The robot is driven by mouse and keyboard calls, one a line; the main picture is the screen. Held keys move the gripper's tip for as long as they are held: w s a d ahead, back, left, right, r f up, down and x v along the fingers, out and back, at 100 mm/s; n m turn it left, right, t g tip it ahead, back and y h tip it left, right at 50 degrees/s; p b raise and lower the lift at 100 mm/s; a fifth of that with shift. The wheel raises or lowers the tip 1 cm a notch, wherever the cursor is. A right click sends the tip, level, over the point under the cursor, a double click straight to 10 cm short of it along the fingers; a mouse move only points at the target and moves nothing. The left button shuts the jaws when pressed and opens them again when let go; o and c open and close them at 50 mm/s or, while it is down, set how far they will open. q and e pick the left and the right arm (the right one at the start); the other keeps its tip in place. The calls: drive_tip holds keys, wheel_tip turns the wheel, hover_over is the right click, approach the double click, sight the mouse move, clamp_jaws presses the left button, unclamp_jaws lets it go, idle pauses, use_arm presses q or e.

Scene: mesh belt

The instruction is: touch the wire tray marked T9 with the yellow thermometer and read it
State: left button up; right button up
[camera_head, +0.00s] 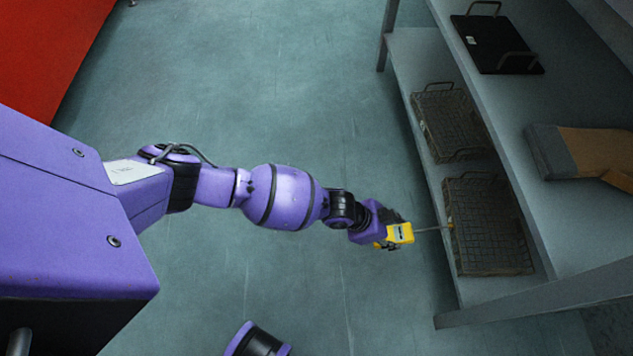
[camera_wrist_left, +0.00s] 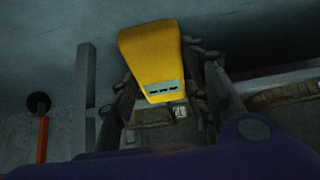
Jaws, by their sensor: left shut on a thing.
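My left gripper (camera_head: 391,236) is shut on the yellow thermometer (camera_head: 402,232), which also shows in the left wrist view (camera_wrist_left: 152,55). Its thin probe points right in the head view, and its tip meets the left rim of the nearer wire tray (camera_head: 490,262). I cannot tell whether it touches. The small display (camera_wrist_left: 161,89) seems to show only dashes. A small white tag (camera_wrist_left: 180,111) shows just beyond the thermometer, but I cannot read it. A second wire tray (camera_head: 452,122) sits farther back on the same lower shelf. My right gripper is not in view.
The lower shelf (camera_head: 405,55) holds both wire trays under the upper shelf (camera_head: 505,105). On the upper shelf lie a black tray with handles (camera_head: 490,45) and an orange-brown mitt with a grey cuff (camera_head: 590,152). Shelf posts stand at both ends. The floor (camera_head: 300,100) on the left is clear.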

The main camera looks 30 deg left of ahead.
use_arm(q)
drive_tip(key=shift+f+b, duration=0.7)
drive_tip(key=shift+f, duration=0.55)
idle(6.8)
